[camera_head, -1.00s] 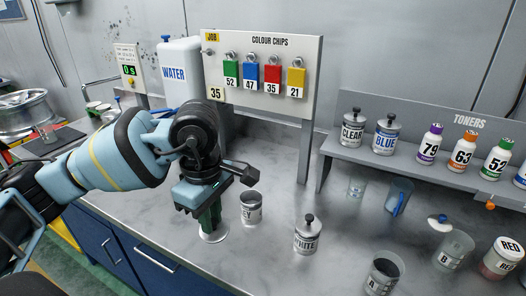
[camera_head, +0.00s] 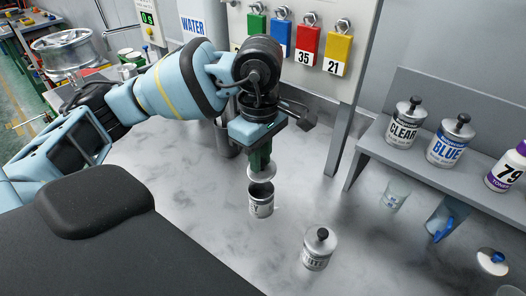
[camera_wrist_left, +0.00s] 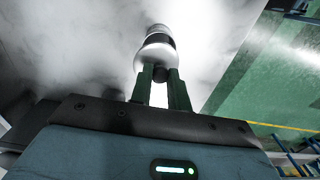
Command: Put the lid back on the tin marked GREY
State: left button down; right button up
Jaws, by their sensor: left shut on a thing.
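The open tin (camera_head: 261,208), its label turned and only partly readable, stands upright on the grey bench, its dark mouth showing. My left gripper (camera_head: 260,163) is shut on the knob of a pale round lid (camera_head: 262,174). The lid hangs just above the tin's mouth, apart from it in the head view. In the left wrist view, the two green fingers of my left gripper (camera_wrist_left: 161,80) hold the dark knob, and the lid (camera_wrist_left: 156,53) covers most of the tin (camera_wrist_left: 160,32) beyond. My right gripper is not in view.
The lidded WHITE tin (camera_head: 318,250) stands to the right on the bench. CLEAR (camera_head: 403,128) and BLUE (camera_head: 449,145) tins sit on the toner shelf. The chip board (camera_head: 345,90) stands behind. A clear cup (camera_head: 393,195) and a jug with something blue (camera_head: 441,220) stand at right.

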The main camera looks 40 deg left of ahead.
aim_at(259, 176)
pick_arm(q)
jog(key=shift+w+f+b, duration=0.1)
jog(key=shift+f+b, duration=0.35)
jog(key=shift+f, duration=0.65)
jog(key=shift+f+b, duration=0.85)
jog(key=shift+f, duration=1.35)
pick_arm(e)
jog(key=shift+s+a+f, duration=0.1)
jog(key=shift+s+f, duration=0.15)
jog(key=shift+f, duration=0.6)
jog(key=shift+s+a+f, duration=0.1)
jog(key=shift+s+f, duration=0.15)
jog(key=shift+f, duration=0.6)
pick_arm(q)
jog(key=shift+f, duration=0.1)
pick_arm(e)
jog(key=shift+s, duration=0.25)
pick_arm(q)
jog(key=shift+s+r, duration=0.25)
jog(key=shift+r, duration=0.1)
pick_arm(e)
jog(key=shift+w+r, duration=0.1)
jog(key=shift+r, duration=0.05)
pick_arm(q)
jog(key=shift+w+r, duration=0.1)
jog(key=shift+r, duration=0.1)
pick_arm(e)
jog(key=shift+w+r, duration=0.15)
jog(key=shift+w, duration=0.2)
